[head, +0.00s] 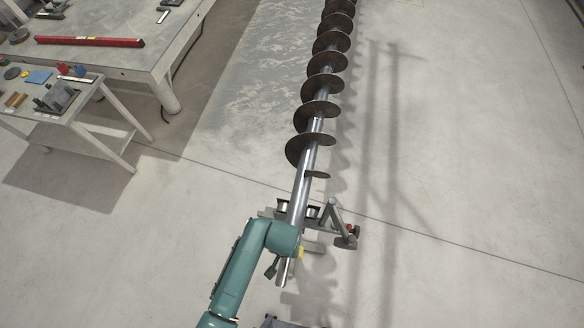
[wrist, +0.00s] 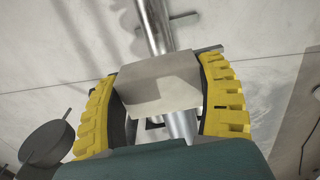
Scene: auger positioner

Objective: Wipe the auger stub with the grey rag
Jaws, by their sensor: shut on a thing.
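The auger (head: 323,86) is a long steel shaft with dark brown spiral flighting. Its bare shiny stub (head: 302,187) runs down toward my arm in the head view. In the wrist view the stub (wrist: 156,28) passes behind the rag and shows again below it. My gripper (wrist: 160,82) is shut on the grey rag (wrist: 158,78), a pale folded block between the yellow fingers. The rag lies over the line of the stub; I cannot tell whether they touch. In the head view my arm hides the rag and most of the gripper.
A grey support stand (head: 331,213) is under the shaft beside my arm. At left, a small table (head: 92,112) carries several tools and blocks, and a larger workbench (head: 150,60) holds a red bar (head: 90,41). The floor to the right is clear.

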